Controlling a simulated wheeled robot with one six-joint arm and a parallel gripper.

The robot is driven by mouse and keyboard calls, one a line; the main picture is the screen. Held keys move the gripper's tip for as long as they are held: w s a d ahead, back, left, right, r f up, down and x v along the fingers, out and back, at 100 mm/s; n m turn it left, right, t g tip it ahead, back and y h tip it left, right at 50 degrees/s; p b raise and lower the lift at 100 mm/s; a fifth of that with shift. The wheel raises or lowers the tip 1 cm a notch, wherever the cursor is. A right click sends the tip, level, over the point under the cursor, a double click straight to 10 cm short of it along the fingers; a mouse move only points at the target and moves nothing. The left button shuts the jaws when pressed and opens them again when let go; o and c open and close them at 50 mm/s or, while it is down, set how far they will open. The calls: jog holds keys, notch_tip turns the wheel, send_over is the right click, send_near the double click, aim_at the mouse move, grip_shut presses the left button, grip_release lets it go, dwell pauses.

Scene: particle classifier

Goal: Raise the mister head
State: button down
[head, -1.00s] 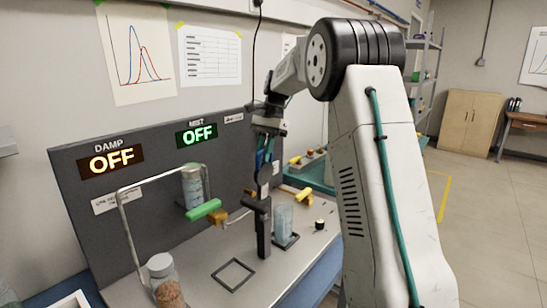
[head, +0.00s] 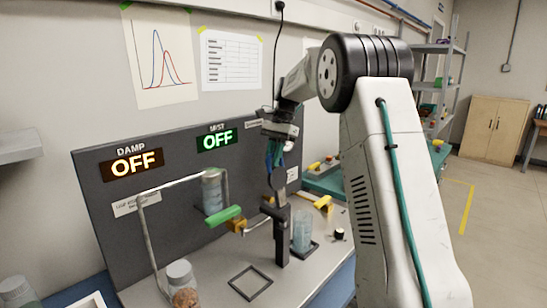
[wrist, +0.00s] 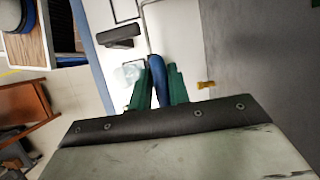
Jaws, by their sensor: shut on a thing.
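My gripper (head: 276,158) hangs in front of the dark panel, above a black upright post (head: 282,238). In the wrist view its green fingers (wrist: 158,85) are shut on a curved blue part (wrist: 157,78), which I take to be the mister head's grip.
A metal frame (head: 150,230) with a green handle (head: 223,216) and a clear cylinder (head: 213,190) stands left of the gripper. A lidded jar (head: 182,285) is near the front. A square outline (head: 250,283) lies on bare worktop. The DAMP sign (head: 137,165) reads OFF.

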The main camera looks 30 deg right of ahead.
jog(key=c, duration=1.6)
grip_release()
jog(key=shift+a, duration=0.2)
jog(key=shift+o, duration=1)
jog(key=shift+w+a, duration=0.1)
jog(key=shift+a, duration=0.05)
jog(key=shift+d, duration=0.3)
jog(key=v, duration=0.7)
jog(key=shift+d+r, duration=0.1)
jog(key=shift+r, duration=0.3)
